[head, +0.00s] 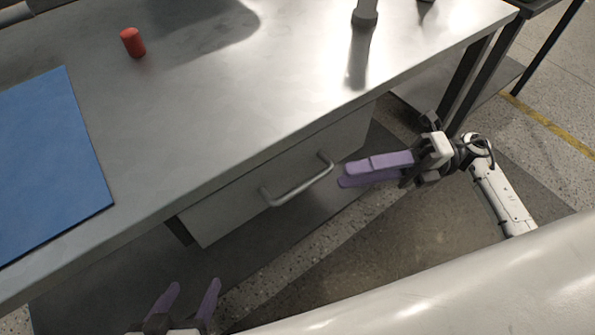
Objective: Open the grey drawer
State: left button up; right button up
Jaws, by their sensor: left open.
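The grey drawer (228,218) sits under the front edge of the metal table and looks shut; no inside shows. Its bar handle (298,186) sticks out from the front. My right gripper (343,175), with purple fingers, is just right of the handle, pointing left towards it, and looks apart from it. Its two fingers lie close together in this view, and the gap between them is hard to judge. My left gripper (194,286) is at the bottom left, below the drawer, with its purple fingers spread and nothing between them.
The metal table (230,105) carries a red cylinder (132,43) at the back left and a blue mat (48,160) at the left. A grey post (365,12) stands at the back. Dark table legs (480,75) are at the upper right. The floor before the drawer looks clear.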

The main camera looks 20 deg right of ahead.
aim_at(305, 183)
jog(key=a, duration=0.6)
jog(key=a+r, duration=0.1)
jog(key=a, duration=0.3)
grip_shut()
